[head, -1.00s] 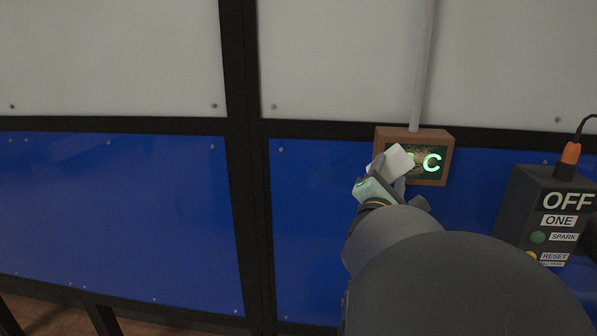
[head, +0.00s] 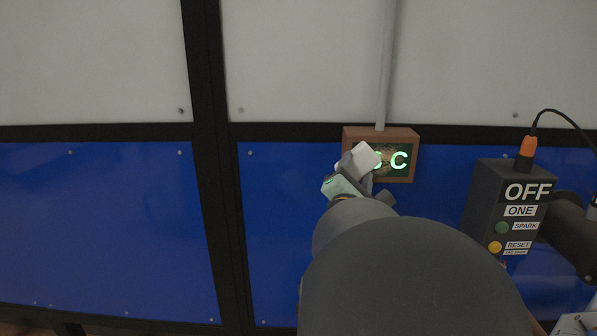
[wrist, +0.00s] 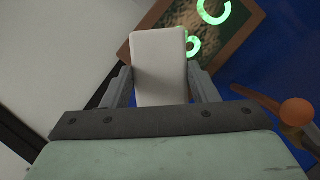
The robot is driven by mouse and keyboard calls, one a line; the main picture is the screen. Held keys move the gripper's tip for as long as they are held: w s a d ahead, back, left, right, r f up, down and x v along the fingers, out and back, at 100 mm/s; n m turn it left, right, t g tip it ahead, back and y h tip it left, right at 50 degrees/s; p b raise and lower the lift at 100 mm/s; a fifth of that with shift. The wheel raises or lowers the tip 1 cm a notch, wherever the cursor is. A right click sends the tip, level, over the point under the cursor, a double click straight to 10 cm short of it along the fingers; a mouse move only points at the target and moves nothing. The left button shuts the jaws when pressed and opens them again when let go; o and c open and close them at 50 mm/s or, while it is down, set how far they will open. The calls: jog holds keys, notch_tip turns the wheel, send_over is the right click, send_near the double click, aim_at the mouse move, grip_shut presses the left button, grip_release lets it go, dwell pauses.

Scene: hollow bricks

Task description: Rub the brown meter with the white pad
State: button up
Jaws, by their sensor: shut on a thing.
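The brown meter (head: 402,174) is a wooden-framed box on the wall with a dark speckled face and glowing green characters. A "C" shows clearly in the head view; the pad hides part of the face. The meter is also at the top of the wrist view (wrist: 232,52). The white pad (head: 361,158) is a pale block, tilted, in front of the meter's left part. In the wrist view the pad (wrist: 160,65) stands between both fingers. My gripper (head: 356,172) is shut on it. I cannot tell whether the pad touches the meter's face.
A dark control box (head: 507,205) marked OFF, with green and yellow buttons and an orange plug (head: 527,147) with a cable, is right of the meter. A grey pipe (head: 386,65) runs up from the meter. Blue wall panel (head: 100,230) lies clear at left.

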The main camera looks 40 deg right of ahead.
jog(key=shift+w+d, duration=0.3)
jog(key=shift+s+d+f+b, duration=0.1)
jog(key=shift+s+d+b, duration=0.65)
jog(key=shift+s+d, duration=0.65)
jog(key=shift+s, duration=0.05)
jog(key=shift+s+d+b, duration=0.9)
jog(key=shift+d+b, duration=0.2)
jog(key=shift+b, duration=0.1)
jog(key=shift+s+d+b, duration=1.5)
jog(key=shift+s+d, duration=0.25)
jog(key=shift+d, duration=0.15)
jog(key=shift+b, duration=0.3)
jog(key=shift+b, duration=0.3)
